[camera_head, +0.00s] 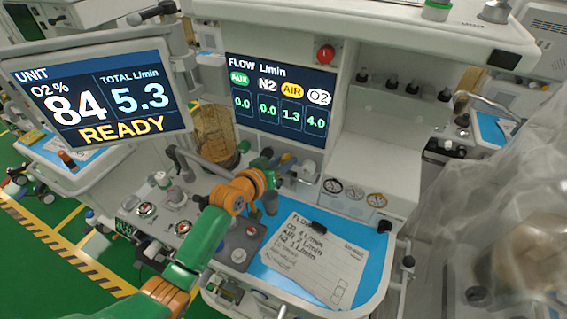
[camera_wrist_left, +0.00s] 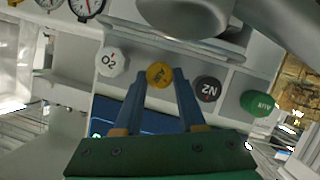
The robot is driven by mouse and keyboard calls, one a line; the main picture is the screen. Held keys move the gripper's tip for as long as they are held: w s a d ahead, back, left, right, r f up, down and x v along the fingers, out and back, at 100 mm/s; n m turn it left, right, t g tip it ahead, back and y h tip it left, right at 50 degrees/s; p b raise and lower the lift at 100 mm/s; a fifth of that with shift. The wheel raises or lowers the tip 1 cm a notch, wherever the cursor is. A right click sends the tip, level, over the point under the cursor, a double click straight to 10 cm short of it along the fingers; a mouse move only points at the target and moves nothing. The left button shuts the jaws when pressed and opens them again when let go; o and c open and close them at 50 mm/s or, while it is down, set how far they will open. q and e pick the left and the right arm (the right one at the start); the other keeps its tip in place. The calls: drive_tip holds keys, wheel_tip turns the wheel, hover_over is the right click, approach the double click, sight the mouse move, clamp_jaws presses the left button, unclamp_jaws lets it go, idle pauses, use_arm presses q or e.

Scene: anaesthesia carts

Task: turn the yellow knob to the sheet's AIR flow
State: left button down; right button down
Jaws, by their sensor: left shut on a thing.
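The yellow knob (camera_wrist_left: 159,75) sits in a row of knobs in the left wrist view. My left gripper (camera_wrist_left: 164,78) has its two blue fingers at the knob's sides and is shut on it. In the head view my left gripper (camera_head: 272,178) reaches the machine's front below the screen, and the knob is hidden there. The flow screen (camera_head: 280,98) reads AUX 0.0, N2 0.0, AIR 1.3 and O2 4.0. The paper sheet (camera_head: 318,262) lists flows; its small print is blurred, but the AIR line looks like 2 L/min. My right gripper is not in view.
A white O2 knob (camera_wrist_left: 112,62) and a dark N2 knob (camera_wrist_left: 207,89) flank the yellow one closely. A green AUX knob (camera_wrist_left: 256,102) is farther right. The unit monitor (camera_head: 98,98) shows O2 84%, total 5.3 and READY. Gauges (camera_head: 354,192) sit right of my gripper.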

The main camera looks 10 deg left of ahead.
use_arm(q)
drive_tip(key=shift+a+f+n+h+b, duration=0.15)
drive_tip(key=shift+n+h+b, duration=1.1)
drive_tip(key=shift+n, duration=0.35)
drive_tip(key=c, duration=0.7)
unclamp_jaws()
drive_tip(key=shift+o, duration=1.1)
drive_tip(key=shift+w, duration=0.2)
drive_tip(key=v, duration=0.7)
drive_tip(key=shift+b, duration=0.45)
drive_tip(key=shift+f, duration=0.1)
